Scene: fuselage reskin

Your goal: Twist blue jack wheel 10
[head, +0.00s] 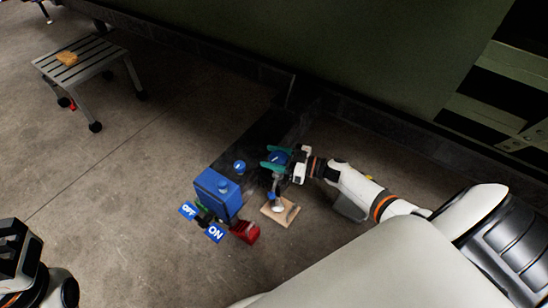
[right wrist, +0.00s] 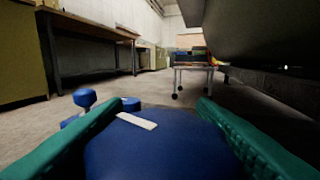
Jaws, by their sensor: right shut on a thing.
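The blue jack wheel (head: 280,158) sits on top of a small jack beside the dark frame under the green fuselage. My right gripper (head: 279,157) reaches in from the right and is shut on the wheel, with its green fingers on either side. In the right wrist view the wheel (right wrist: 150,150) fills the lower middle, with a short white mark on its top, between the two green fingers. Its lower part is cut off there. Part of my left arm shows at the lower left corner of the head view, with no fingers visible.
A blue box (head: 217,196) with ON and OFF signs and a red part (head: 245,231) stands left of the jack. A wheeled step stool (head: 86,62) stands at upper left. The floor between is clear.

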